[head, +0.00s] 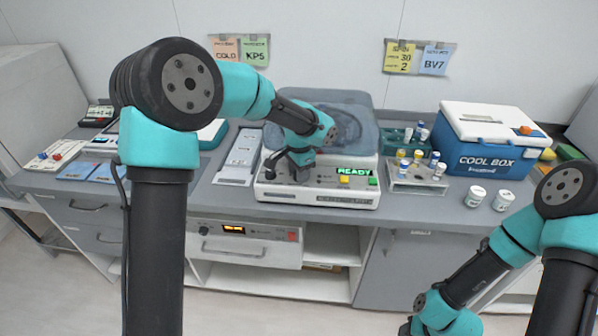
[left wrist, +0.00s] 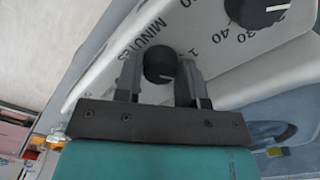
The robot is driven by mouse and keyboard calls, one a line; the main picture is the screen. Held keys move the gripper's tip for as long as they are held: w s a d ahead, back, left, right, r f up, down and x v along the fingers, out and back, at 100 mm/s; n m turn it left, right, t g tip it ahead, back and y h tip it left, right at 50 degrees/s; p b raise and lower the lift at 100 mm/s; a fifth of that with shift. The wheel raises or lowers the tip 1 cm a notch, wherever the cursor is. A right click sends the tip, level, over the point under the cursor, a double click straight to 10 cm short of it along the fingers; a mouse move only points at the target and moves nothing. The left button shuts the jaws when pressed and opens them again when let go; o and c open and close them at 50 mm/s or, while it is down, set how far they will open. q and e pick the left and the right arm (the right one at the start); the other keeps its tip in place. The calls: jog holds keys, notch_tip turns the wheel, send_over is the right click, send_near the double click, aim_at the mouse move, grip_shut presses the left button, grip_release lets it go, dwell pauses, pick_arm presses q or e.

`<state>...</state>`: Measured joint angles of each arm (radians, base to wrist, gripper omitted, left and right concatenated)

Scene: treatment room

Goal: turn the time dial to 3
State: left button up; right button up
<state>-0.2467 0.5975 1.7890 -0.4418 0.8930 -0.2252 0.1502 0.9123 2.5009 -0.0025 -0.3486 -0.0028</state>
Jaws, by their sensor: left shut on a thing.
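The machine (head: 318,198) stands mid-counter with a lit green READY display (head: 355,171) on its sloped front panel. My left gripper (head: 300,172) reaches down to the left part of that panel. In the left wrist view, the time dial (left wrist: 160,64) is a round black knob beside the word MINUTES. My left gripper (left wrist: 160,75) has one finger on each side of it and is shut on it. A 1 shows beside the right finger; the fingers hide other marks, and I cannot tell which number the dial points at. My right gripper is out of view.
A second black dial (left wrist: 255,10) with 30 and 40 marked sits close to the gripped one. A yellow button (head: 345,179) is under the display. A vial rack (head: 418,183) and a blue cool box (head: 490,150) stand to the right. A white tray (head: 238,160) is left.

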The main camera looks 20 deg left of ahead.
pick_arm(q)
jog(key=shift+m, duration=2.8)
jog(key=o, duration=0.9)
notch_tip(320, 180, up, 17)
jog(key=shift+r, duration=0.2)
jog(key=shift+f, duration=0.1)
